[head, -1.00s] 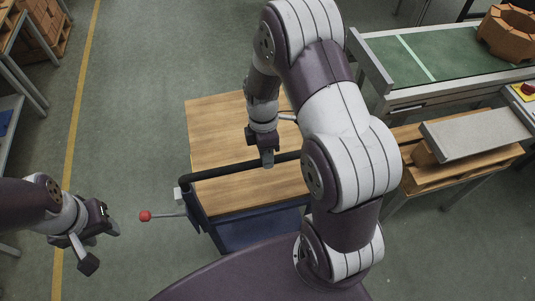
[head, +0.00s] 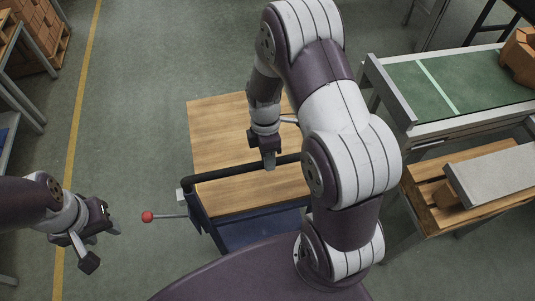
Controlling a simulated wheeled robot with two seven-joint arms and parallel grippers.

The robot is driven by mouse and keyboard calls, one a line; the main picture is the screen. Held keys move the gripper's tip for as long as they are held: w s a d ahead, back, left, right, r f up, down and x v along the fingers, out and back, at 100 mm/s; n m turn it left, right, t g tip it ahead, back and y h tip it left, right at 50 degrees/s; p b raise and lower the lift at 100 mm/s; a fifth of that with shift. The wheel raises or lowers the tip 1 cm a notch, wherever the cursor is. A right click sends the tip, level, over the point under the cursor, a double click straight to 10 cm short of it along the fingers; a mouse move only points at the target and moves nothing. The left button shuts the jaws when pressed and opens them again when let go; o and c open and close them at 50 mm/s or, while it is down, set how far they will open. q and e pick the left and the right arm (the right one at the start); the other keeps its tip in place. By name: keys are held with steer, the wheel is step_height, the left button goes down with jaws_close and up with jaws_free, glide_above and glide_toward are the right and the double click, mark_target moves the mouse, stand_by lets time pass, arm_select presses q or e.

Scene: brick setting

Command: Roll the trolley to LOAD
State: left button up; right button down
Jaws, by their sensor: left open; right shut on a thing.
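The trolley (head: 217,130) stands in front of me, with a flat wooden top, a dark blue frame and a black push bar (head: 226,172) along its near edge. A lever with a red knob (head: 147,216) sticks out from its left side. My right gripper (head: 269,163) is shut on the push bar near its middle; my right arm hides the trolley's right part. My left gripper (head: 100,243) is open and empty, to the left of the red knob and apart from it. No LOAD marking is readable in view.
A green-topped conveyor (head: 460,85) stands at the right, with a brown block (head: 519,57) on it. Below it is a wooden pallet (head: 425,190) with a grey slab (head: 495,175). Shelving (head: 18,95) and bricks line the left. A yellow floor line (head: 80,100) runs there; floor beyond the trolley is clear.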

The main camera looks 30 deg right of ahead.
steer(key=shift+f, duration=0.15)
steer(key=c, duration=0.9)
jaws_free()
steer(key=shift+w+d, duration=0.15)
steer(key=shift+w, duration=0.1)
steer(key=r, duration=0.4)
steer(key=w+r, duration=0.1)
steer(key=r, duration=0.3)
steer(key=w+r+p, duration=0.1)
steer(key=r, duration=0.3)
steer(key=shift+w+d+r, duration=0.2)
steer(key=shift+w+d, duration=0.05)
steer(key=shift+d, duration=0.05)
